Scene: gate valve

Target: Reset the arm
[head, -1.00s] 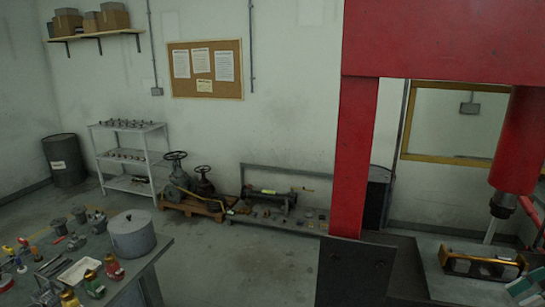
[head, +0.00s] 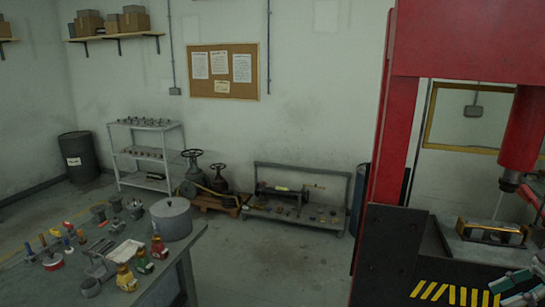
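Part of what looks like my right arm or gripper (head: 522,285) shows at the lower right edge of the head view, in front of the red press. It is cut off by the frame, and its fingers cannot be made out. My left gripper is not in view. Two gate valves with dark handwheels stand on a wooden pallet by the back wall: a grey one (head: 193,175) and a dark red one (head: 218,183). No gripper is near them.
A red press (head: 382,140) with a striped dark base fills the right; a metal and brass part (head: 490,231) lies on its bed. A workbench (head: 168,262) with tools, small bottles and a grey pot (head: 171,219) stands lower left. The floor (head: 265,265) between is clear.

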